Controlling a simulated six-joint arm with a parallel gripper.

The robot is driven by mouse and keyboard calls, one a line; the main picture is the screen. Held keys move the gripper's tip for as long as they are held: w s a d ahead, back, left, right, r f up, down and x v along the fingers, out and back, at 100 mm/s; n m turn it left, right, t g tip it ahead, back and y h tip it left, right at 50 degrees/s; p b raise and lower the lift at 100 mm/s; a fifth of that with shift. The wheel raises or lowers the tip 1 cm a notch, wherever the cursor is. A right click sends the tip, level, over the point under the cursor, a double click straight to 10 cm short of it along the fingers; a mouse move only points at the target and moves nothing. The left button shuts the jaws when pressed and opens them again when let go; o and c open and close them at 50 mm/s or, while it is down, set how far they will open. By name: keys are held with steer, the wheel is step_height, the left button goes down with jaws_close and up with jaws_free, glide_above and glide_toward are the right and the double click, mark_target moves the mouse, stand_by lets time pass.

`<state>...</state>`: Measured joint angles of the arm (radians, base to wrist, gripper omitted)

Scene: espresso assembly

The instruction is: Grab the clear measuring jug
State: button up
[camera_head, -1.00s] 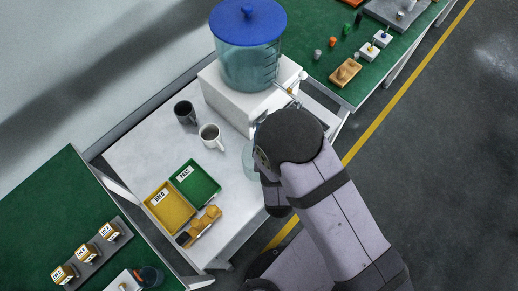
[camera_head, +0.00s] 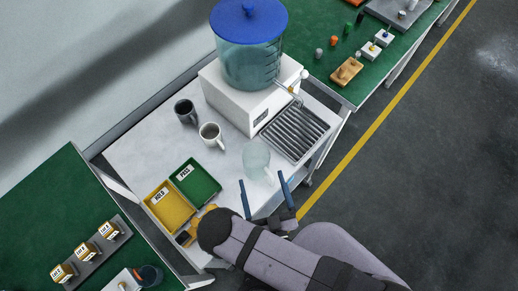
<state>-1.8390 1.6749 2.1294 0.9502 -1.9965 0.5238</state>
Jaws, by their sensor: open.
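The clear measuring jug (camera_head: 256,158) stands upright on the white table (camera_head: 140,145), between the green tray and the metal drip grate. It is a pale, see-through blue-grey vessel with its handle toward the lower right. My gripper (camera_head: 262,182) is open, with its two blue fingers pointing up the picture toward the jug. The fingertips are at the jug's near side, one to its lower left and one to its lower right. I cannot tell whether they touch it. Nothing shows between the fingers apart from the jug's lower part and the table.
A yellow tray (camera_head: 170,207) and a green tray (camera_head: 195,182) lie lower left. Behind stands a blue-lidded water tank (camera_head: 249,55) on a white box, with a tap over the drip grate (camera_head: 294,131).

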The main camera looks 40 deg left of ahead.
mark_target(259, 173)
steer(key=shift+p+x, duration=0.4)
steer(key=shift+x, duration=0.6)
steer(key=shift+w+a, duration=0.1)
steer(key=shift+w+a+f+b, duration=0.15)
steer(key=shift+w+a+b, duration=0.25)
steer(key=shift+a+b, duration=0.15)
steer(key=shift+w+a+f+b, duration=0.15)
steer(key=shift+a+f+b, duration=0.15)
steer(key=shift+b, duration=0.8)
steer(key=b, duration=0.2)
steer(key=shift+w+a+b, duration=0.2)
steer(key=shift+a+b, duration=0.15)
steer(key=shift+b, duration=0.05)
steer(key=shift+w+a+r+p, duration=0.3)
steer(key=shift+r, duration=0.05)
steer(key=shift+w+a, duration=0.3)
steer(key=shift+a, duration=0.3)
